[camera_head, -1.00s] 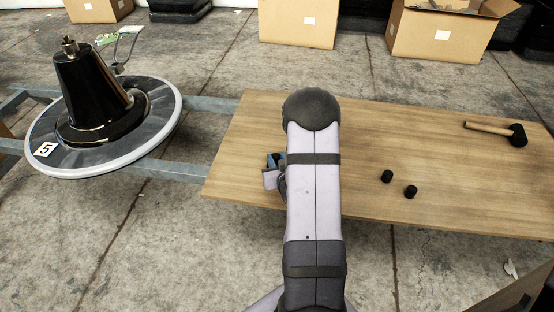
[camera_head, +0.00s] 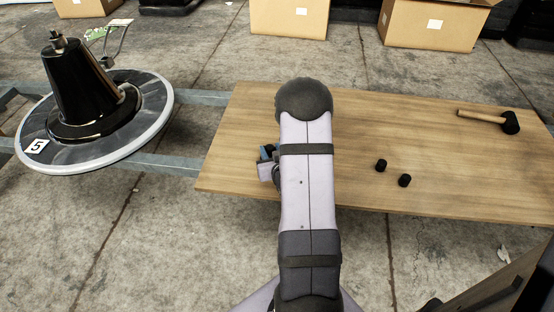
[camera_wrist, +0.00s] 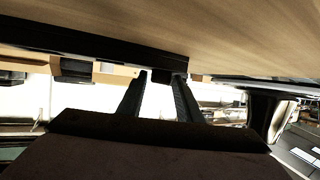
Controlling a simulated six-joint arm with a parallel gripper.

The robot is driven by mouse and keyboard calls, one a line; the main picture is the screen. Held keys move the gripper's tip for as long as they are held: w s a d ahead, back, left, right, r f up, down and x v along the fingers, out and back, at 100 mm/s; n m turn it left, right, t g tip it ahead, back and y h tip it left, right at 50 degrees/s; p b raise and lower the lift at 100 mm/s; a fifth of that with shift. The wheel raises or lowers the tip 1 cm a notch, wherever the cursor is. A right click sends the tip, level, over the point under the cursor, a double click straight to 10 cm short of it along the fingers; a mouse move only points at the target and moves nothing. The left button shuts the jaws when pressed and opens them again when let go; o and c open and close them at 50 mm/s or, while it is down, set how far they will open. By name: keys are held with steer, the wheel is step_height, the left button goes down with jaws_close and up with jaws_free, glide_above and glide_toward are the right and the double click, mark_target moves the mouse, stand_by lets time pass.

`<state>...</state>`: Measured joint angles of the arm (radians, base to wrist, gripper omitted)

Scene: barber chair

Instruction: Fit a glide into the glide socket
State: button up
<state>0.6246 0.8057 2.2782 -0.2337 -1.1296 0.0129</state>
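Two black cylindrical glides (camera_head: 381,165) and (camera_head: 404,180) stand apart on the wooden tabletop, right of my arm. My gripper is mostly hidden behind my arm in the head view; a small part shows at the tabletop's front left. In the wrist view my gripper (camera_wrist: 161,76) has two dark fingers with a gap between them. A small dark block shows at the fingertips; I cannot tell whether it is held or lies beyond. The black conical chair base (camera_head: 82,85) stands on a round plate marked 5, at left. I cannot make out the glide socket.
A mallet (camera_head: 487,117) lies at the tabletop's (camera_head: 450,150) right end. Grey metal rails (camera_head: 165,164) run under the round plate (camera_head: 155,125). Cardboard boxes (camera_head: 290,17) and (camera_head: 435,25) stand behind. A dark panel is at lower right. Concrete floor is open in front.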

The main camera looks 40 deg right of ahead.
steer(key=p+v, duration=0.1)
steer(key=v, duration=0.2)
steer(key=p+v, duration=0.2)
steer(key=v, duration=0.1)
steer(key=p+v, duration=0.2)
steer(key=v, duration=0.2)
steer(key=shift+w+r, duration=0.2)
steer(key=shift+r, duration=0.1)
steer(key=p+v, duration=0.2)
steer(key=p, duration=0.1)
steer(key=shift+s, duration=0.2)
steer(key=shift+f, duration=0.1)
